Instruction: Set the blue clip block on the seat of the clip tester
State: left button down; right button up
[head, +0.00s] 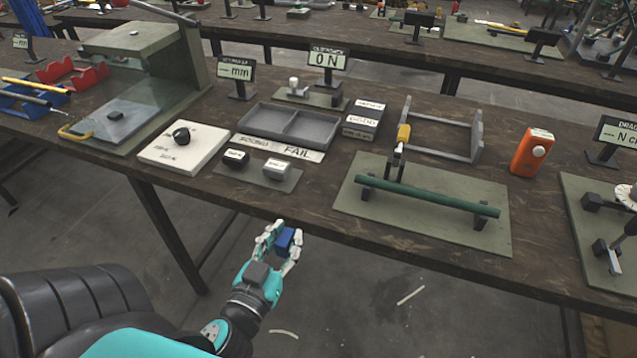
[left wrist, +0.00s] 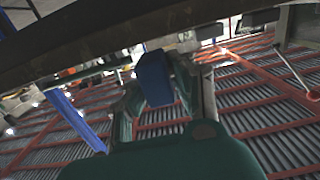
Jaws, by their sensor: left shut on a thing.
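The blue clip block (head: 284,240) is between the fingers of my left gripper (head: 281,243), which is shut on it. The gripper is in front of the bench's near edge, over the floor in the head view. In the left wrist view the block (left wrist: 154,79) shows between the two fingers of the gripper (left wrist: 163,98). The likely clip tester (head: 298,91) is a small device with a pale knob on a green plate, below a display reading 0 N (head: 328,59). It stands at the back of the bench, well away from the gripper. Its seat is too small to make out. My right gripper is not in view.
A grey two-part tray (head: 287,147) with a FAIL label lies between the gripper and the display. Nearer are a small plate with two blocks (head: 258,173) and a white pad with a black knob (head: 184,147). A green rod fixture (head: 427,196) stands right.

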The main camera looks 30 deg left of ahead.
pick_arm(q)
jog(key=p, duration=0.4)
send_near(318, 188)
jog(key=w+r, duration=0.1)
jog(key=w+a+r, duration=0.1)
jog(key=w, duration=0.1)
jog(key=w+r, duration=0.1)
jog(key=shift+w+a, duration=0.15)
jog(key=shift+w, duration=0.25)
jog(key=shift+w+a+f, duration=0.1)
jog(key=shift+w+f, duration=0.05)
jog(key=shift+w, duration=0.45)
jog(key=p+x, duration=0.1)
jog(key=x, duration=0.3)
jog(key=shift+r+p, duration=0.2)
jog(key=shift+p, duration=0.15)
jog(key=shift+s, duration=0.1)
jog(key=shift+f, duration=0.1)
jog(key=shift+f+b, duration=0.3)
jog(key=shift+b, duration=0.1)
jog(key=c, duration=1.1)
grip_release()
jog(key=shift+r, duration=0.15)
